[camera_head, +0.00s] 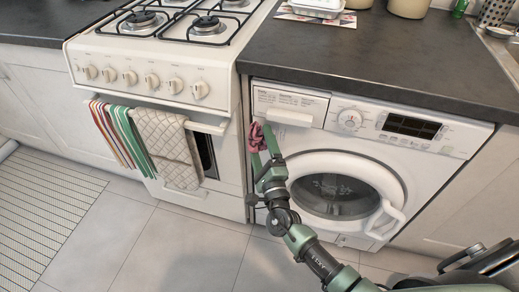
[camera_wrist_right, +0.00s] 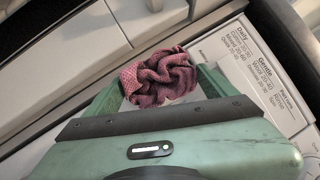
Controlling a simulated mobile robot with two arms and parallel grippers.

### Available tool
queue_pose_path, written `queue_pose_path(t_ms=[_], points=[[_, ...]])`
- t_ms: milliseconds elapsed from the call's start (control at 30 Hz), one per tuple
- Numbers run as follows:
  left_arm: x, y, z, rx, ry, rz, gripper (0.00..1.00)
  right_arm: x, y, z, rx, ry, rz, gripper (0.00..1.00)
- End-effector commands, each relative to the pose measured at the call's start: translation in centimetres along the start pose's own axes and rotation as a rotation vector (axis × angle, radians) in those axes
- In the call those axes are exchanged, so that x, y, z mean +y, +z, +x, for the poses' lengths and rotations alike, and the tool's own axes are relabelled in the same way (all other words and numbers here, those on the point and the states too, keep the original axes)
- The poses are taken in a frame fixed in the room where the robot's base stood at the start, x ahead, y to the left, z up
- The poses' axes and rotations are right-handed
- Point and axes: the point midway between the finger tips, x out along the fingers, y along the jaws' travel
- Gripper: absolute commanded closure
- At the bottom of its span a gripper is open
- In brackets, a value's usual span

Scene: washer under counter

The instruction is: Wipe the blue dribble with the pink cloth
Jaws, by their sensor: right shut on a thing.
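The crumpled pink cloth (camera_head: 256,138) is in my right gripper (camera_head: 264,146), in front of the washer's (camera_head: 305,138) upper left panel, below the detergent drawer. In the right wrist view the cloth (camera_wrist_right: 160,76) is bunched between the two green fingers of the right gripper (camera_wrist_right: 160,88), with white panel behind it. I cannot tell whether the cloth touches the panel. I cannot make out the blue dribble in either view; the cloth, fingers or arm may hide it.
The washer's round door (camera_head: 345,188) is shut, its handle (camera_head: 385,218) standing out at lower right. The dark countertop (camera_head: 370,55) overhangs above. Left is a stove (camera_head: 160,70) with striped towels (camera_head: 122,135) and a quilted cloth (camera_head: 166,148) on its rail. The floor in front is clear.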

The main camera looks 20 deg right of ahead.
Motion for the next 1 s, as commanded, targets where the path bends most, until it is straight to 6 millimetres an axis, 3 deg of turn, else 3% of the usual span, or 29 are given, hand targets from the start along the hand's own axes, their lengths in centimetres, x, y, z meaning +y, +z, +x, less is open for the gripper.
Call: queue_pose_path(t_ms=[1000], points=[[-0.03,-0.29,-0.47,-0.001,-0.001,0.000,0.64,0.05,-0.54,0.76,0.001,0.000,0.000,0.46]])
